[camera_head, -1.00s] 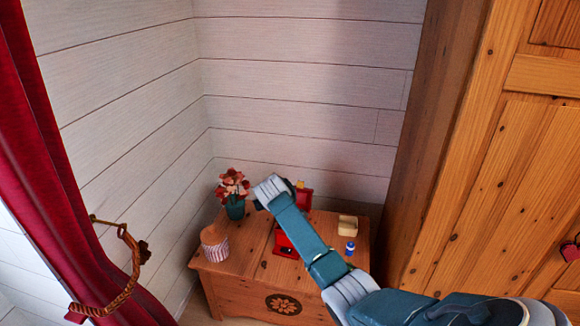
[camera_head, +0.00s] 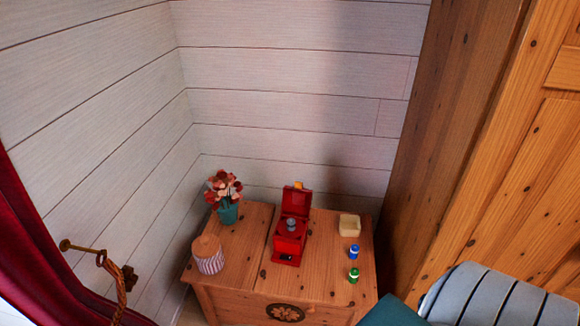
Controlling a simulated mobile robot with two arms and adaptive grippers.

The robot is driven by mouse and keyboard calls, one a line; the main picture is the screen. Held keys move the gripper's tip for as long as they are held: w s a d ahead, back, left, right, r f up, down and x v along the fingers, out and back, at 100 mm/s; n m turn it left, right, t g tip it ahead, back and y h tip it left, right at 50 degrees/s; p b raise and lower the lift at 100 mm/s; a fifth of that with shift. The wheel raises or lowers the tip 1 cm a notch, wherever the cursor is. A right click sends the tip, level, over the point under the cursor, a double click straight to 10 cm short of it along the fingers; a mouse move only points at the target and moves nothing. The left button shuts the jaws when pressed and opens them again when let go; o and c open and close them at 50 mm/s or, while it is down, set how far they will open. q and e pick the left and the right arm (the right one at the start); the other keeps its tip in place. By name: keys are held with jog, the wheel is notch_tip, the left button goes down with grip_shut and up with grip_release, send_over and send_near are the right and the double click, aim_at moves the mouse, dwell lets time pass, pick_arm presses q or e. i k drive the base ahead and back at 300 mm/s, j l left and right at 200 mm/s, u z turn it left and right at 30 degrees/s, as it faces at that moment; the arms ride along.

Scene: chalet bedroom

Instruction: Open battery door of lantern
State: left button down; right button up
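The red lantern (camera_head: 289,246) stands upright on the wooden chest, near its middle. A dark red panel (camera_head: 297,201) stands raised at the lantern's top, at the back, and a grey round part (camera_head: 291,223) shows in front of it. The lower front of the lantern has a small dark opening. A blue battery-like cylinder (camera_head: 354,252) and a green one (camera_head: 353,275) stand on the chest to the right of the lantern. Neither gripper shows now.
The wooden chest (camera_head: 239,272) stands in the corner. A potted red flower (camera_head: 226,195) and a striped round container (camera_head: 208,256) are on its left. A pale yellow block (camera_head: 349,226) is at the right. A wooden wardrobe (camera_head: 450,150) closes off the right side; a red curtain (camera_head: 45,270) hangs left.

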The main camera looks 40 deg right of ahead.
aim_at(296, 201)
jog(key=i+l+z, duration=0.1)
jog(key=i+z, duration=0.45)
jog(key=z, duration=0.2)
jog(key=i+z, duration=0.35)
jog(key=k, duration=0.1)
